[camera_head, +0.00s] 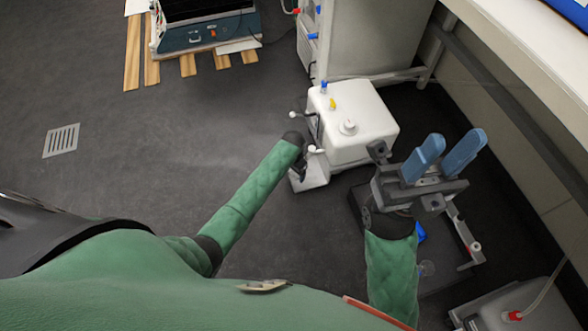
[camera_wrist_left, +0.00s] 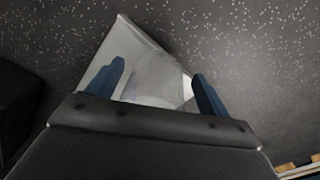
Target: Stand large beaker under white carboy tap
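The white carboy (camera_head: 365,128) stands on the floor in the head view, with a yellow and a blue fitting on top. My left gripper (camera_head: 298,170) is low at its left side, over a white ledge (camera_head: 314,178); its fingers are mostly hidden by my arm. In the left wrist view the two blue fingers (camera_wrist_left: 158,88) are apart. A pale, see-through rounded shape (camera_wrist_left: 160,78), which looks like the beaker, shows between them above a white surface. I cannot tell whether the fingers touch it. The tap is not clear. My right gripper (camera_head: 443,157) is open and empty, right of the carboy.
A white bench (camera_head: 500,45) runs along the right, with a white cabinet (camera_head: 375,40) behind the carboy. A dark tray-like stand (camera_head: 450,255) lies below my right gripper. Another white container (camera_head: 520,310) is at bottom right.

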